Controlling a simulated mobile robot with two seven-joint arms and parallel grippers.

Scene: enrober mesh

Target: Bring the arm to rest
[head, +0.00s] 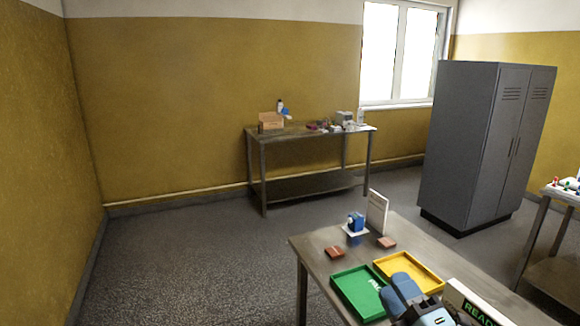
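My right gripper (400,293), with blue-grey fingers, shows at the bottom of the head view. It is over the near edge of the green tray and beside the yellow tray. Its two fingers lie close together in the picture, and I cannot tell whether they are open or shut. I see nothing held in it. My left gripper is not in view. The green tray (346,294) and the yellow tray (428,274) lie side by side on the near metal table (318,262).
Two reddish-brown blocks (335,252), a blue device (356,222) and an upright white card (377,212) stand behind the trays. A sign reading "READ" (478,308) is right of my gripper. A back table (270,135), grey cabinet (480,150) and right-hand table (545,205) stand beyond. The left floor is clear.

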